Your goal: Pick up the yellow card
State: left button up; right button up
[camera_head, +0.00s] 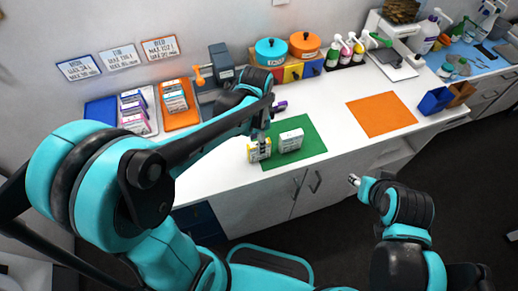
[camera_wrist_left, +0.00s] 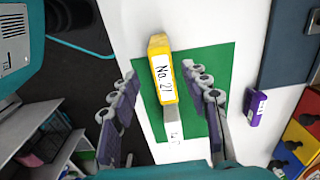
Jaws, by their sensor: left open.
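The yellow card (camera_head: 259,151), a thin yellow block with a white label, stands on the near left edge of the green mat (camera_head: 308,130). In the left wrist view the yellow card (camera_wrist_left: 162,75) reads "No. 21" and lies between the fingers. My left gripper (camera_wrist_left: 160,85) is open, with one finger on each side of the card and gaps to both. In the head view my left gripper (camera_head: 262,135) is just above the card, partly hidden by its own arm. My right gripper (camera_head: 355,181) is out over the floor in front of the counter, its jaws unclear.
A white card (camera_head: 291,140) stands on the green mat close to the yellow one. A small purple item (camera_head: 280,106) lies behind the mat. An orange mat (camera_head: 381,114) is at the right, with bare white counter between.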

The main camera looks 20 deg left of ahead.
pick_arm(q)
notch_tip(320, 180, down, 3)
jog(key=shift+w+r+b, duration=0.1)
jog(key=shift+r+b, duration=0.05)
jog(key=shift+b, duration=0.4)
jog(key=f, duration=0.1)
jog(key=f+b, duration=0.1)
jog(key=f, duration=0.1)
jog(key=f+b, duration=0.1)
jog(key=f, duration=0.1)
jog(key=shift+w+d+f, duration=0.15)
jog(key=shift+w+f, duration=0.05)
jog(key=shift+w, duration=0.15)
jog(key=shift+r, duration=0.1)
grip_shut()
